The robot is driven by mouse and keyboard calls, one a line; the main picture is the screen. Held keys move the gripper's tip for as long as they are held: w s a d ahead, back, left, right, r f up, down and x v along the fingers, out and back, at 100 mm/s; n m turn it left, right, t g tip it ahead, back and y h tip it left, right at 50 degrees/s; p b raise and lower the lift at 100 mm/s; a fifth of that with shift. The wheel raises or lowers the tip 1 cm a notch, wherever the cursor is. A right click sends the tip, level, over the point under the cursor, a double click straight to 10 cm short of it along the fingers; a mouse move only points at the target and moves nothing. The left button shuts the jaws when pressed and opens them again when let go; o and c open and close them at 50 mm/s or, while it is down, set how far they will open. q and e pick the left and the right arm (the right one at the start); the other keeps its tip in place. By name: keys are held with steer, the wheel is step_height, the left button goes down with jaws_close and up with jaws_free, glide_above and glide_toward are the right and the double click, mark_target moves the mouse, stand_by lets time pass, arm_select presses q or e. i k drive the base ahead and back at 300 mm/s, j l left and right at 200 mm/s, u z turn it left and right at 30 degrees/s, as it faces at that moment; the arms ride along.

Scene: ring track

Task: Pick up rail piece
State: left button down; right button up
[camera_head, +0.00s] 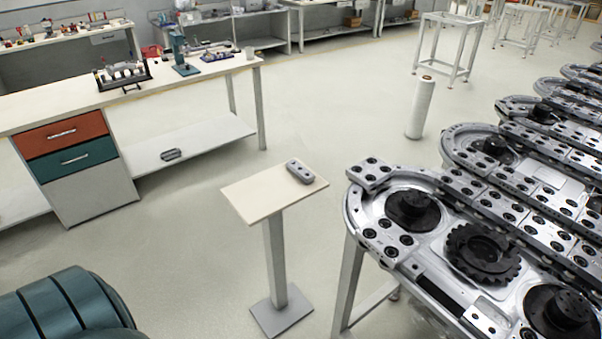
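A small grey rail piece (300,171) with dark round holes lies on the pale top of a small pedestal stand (252,200), near its back right edge. To the right, a metal ring track (352,213) carries similar grey blocks with dark holes and black toothed wheels. The rail piece is apart from the track, with a gap of floor between stand and track. Neither of my grippers shows in the head view.
A workbench (50,106) with orange and teal drawers stands at the left, with tools on top. A white roll (421,107) stands on the floor behind the track. A teal rounded body (65,305) fills the bottom left corner. Floor around the stand is clear.

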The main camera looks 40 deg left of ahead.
mark_target(296, 168)
steer(key=i+j, duration=0.15)
steer(key=j, duration=0.25)
steer(key=i+j, duration=0.2)
steer(key=j, duration=0.2)
steer(key=i+j, duration=0.15)
steer(key=j, duration=0.3)
steer(key=i+j, duration=0.15)
steer(key=j, duration=0.25)
steer(key=i+j+u, duration=0.1)
steer(key=j, duration=0.3)
steer(key=i, duration=0.05)
